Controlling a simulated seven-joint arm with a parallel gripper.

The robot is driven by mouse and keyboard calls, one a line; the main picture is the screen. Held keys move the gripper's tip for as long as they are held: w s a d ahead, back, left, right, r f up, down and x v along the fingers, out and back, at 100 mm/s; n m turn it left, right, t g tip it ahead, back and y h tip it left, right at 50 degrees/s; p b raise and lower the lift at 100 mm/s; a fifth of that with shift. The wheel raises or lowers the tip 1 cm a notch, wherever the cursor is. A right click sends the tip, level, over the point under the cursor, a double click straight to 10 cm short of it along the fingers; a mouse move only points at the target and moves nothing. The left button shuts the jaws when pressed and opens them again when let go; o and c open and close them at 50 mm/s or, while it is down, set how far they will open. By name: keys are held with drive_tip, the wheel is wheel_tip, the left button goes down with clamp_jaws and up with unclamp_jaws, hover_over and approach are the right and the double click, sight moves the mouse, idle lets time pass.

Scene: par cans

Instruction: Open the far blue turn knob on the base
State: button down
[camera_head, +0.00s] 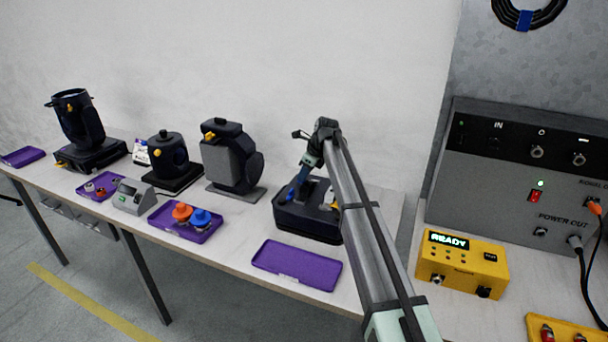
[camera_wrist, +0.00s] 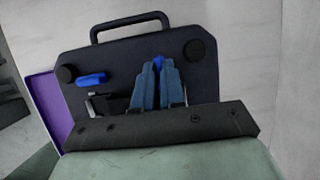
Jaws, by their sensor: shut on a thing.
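The black base (camera_head: 300,222) stands on the bench in the head view, partly behind my arm. In the wrist view the base (camera_wrist: 125,45) fills the middle, with a carry handle at its top edge. The far blue turn knob (camera_wrist: 158,61) shows between the fingertips of my gripper (camera_wrist: 158,68). My gripper is shut on this knob, and the fingers hide most of it. The near blue turn knob (camera_wrist: 92,79) is to the left, on the purple tray's side, apart from the fingers. It lies roughly crosswise in the wrist view. In the head view my gripper (camera_head: 298,182) reaches down to the base.
An empty purple tray (camera_head: 297,264) lies in front of the base. A grey-sided lamp head (camera_head: 222,165) stands left of it. Another purple tray (camera_head: 185,236) holds an orange and a blue part. A yellow box (camera_head: 462,264) reading READY is on the right.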

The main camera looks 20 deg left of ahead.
idle(0.4)
drive_tip(key=n, duration=0.1)
drive_tip(key=n+g, duration=0.1)
drive_tip(key=n, duration=0.1)
drive_tip(key=shift+w+a+n, duration=0.1)
drive_tip(key=shift+w+n, duration=0.15)
drive_tip(key=shift+n, duration=0.15)
drive_tip(key=n+g, duration=0.1)
drive_tip(key=n, duration=0.1)
drive_tip(key=n+g+h, duration=0.1)
drive_tip(key=n, duration=0.2)
drive_tip(key=shift+w+a, duration=0.15)
drive_tip(key=shift+w, duration=0.05)
drive_tip(key=n+h, duration=0.1)
drive_tip(key=n, duration=0.1)
drive_tip(key=n+g, duration=0.1)
drive_tip(key=n, duration=0.2)
drive_tip(key=shift+a+h, duration=0.15)
drive_tip(key=shift+h, duration=0.25)
drive_tip(key=shift+a+n+h, duration=0.1)
drive_tip(key=shift+n+h, duration=0.7)
drive_tip(key=shift+n, duration=1.3)
drive_tip(key=c, duration=1.2)
unclamp_jaws()
